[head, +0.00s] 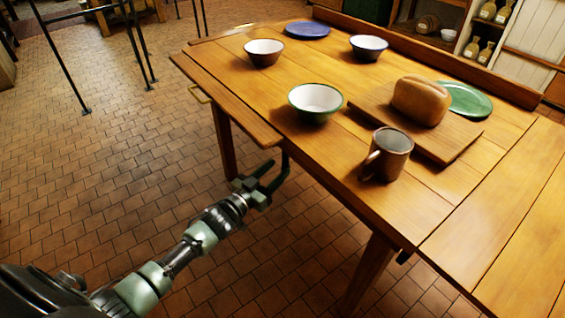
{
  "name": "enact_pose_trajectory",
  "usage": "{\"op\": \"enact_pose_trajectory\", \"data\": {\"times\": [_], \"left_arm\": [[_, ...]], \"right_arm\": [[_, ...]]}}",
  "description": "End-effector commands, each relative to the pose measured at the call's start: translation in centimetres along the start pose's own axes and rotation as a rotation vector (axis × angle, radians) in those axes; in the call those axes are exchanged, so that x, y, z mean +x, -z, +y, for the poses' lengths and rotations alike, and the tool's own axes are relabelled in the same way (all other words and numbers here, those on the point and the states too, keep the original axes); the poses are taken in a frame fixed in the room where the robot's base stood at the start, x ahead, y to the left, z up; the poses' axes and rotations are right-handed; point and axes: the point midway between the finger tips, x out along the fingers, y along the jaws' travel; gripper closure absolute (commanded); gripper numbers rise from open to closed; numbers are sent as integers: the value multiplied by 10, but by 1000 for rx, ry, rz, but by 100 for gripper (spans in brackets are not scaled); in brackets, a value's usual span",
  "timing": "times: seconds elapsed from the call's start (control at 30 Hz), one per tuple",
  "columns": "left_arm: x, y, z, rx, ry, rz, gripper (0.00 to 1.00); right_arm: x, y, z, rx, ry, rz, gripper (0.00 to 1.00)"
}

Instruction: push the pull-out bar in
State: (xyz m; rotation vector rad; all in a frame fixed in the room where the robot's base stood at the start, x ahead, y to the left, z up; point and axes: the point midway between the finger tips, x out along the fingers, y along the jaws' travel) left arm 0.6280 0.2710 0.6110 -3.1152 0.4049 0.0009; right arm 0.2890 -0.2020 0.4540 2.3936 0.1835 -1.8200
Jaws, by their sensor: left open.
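My left gripper (274,172) is open and empty, low beside the table's near left corner, with its fingers close under the tabletop edge. One finger reaches up toward the table's underside; I cannot tell whether it touches. A small dark piece (404,257) shows under the near edge by the right leaf. I cannot tell for certain which part is the pull-out bar. My right gripper is not in view.
On the table stand a mug (387,154), a green-rimmed bowl (315,101), two more bowls, a blue plate (307,29), a green plate (466,99) and a loaf (420,100) on a board (432,134). Table legs stand near my arm. The tiled floor (110,160) at left is mostly clear.

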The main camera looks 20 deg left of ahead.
Motion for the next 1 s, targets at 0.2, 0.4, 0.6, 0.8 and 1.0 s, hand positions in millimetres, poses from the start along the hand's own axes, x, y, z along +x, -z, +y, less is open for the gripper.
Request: {"op": "enact_pose_trajectory", "data": {"times": [0.2, 0.4, 0.6, 0.8, 1.0], "left_arm": [[-30, 1, 0, 1, 0, 0, 57], [-35, 1, -1, 1, 1, 1, 57], [-35, 1, -1, 1, 1, 1, 57], [-35, 0, 0, 0, 2, -3, 57], [-54, -43, 18, -8, 71, -172, 57]], "right_arm": [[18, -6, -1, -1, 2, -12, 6], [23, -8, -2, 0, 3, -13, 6], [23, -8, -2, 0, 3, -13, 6], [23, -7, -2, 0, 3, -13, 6], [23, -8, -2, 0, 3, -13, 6]]}}
